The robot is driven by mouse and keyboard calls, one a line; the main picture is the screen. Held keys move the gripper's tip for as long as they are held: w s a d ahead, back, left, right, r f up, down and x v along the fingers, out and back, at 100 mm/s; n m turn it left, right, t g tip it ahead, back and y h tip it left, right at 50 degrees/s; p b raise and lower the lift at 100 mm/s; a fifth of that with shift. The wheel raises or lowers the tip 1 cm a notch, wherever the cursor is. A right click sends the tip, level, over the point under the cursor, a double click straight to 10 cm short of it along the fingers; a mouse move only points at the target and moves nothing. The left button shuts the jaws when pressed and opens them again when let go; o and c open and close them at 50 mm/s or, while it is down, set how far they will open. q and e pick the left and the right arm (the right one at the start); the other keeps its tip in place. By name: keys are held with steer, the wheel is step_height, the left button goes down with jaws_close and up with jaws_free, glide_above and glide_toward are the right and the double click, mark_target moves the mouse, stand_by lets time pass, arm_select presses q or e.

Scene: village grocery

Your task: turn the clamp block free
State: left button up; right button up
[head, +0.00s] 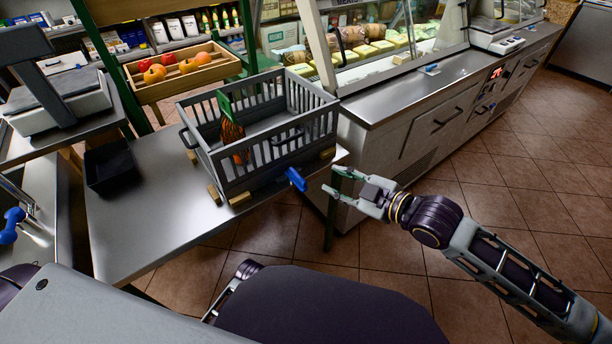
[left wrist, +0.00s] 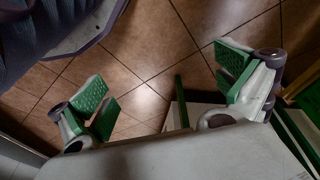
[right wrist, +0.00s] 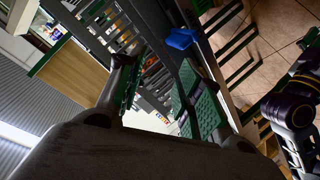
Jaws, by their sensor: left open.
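A small blue block (head: 296,179), which looks like the clamp block, sits at the front edge of the steel table, just in front of the grey crate (head: 265,163). It also shows in the right wrist view (right wrist: 181,38), beyond the fingers. My right gripper (head: 336,182) is open and empty, right of the blue block and apart from it, its fingers pointing left towards it. My left gripper (left wrist: 163,92) is open and empty above the tiled floor; its fingers are not clear in the head view. How the block is fastened is too small to tell.
The slatted crate holds a green-and-orange item (head: 231,125) and has small wooden blocks (head: 213,194) at its foot. A black tray (head: 109,168) stands left on the table (head: 150,225). A glass display counter (head: 400,85) stands behind right. The table's front left is clear.

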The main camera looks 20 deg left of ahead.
mark_target(304, 179)
arm_select(q)
steer(key=shift+s+a+f+g, duration=0.1)
steer(key=shift+s+a+g, duration=0.15)
steer(key=shift+s, duration=0.15)
steer(key=shift+s+a+f+g, duration=0.1)
steer(key=shift+s+g, duration=0.15)
steer(key=shift+s, duration=0.15)
arm_select(e)
steer(key=shift+s+d+f+m+g+h, duration=0.15)
steer(key=shift+f+m, duration=0.15)
steer(key=shift+m, duration=0.85)
steer(key=shift+s+a+f+m+g+h, duration=0.15)
steer(key=shift+f+m, duration=0.1)
steer(key=shift+m, duration=0.95)
steer(key=shift+s+d+f+m+g, duration=0.15)
steer(key=shift+f+m, duration=0.15)
steer(key=shift+m, duration=0.85)
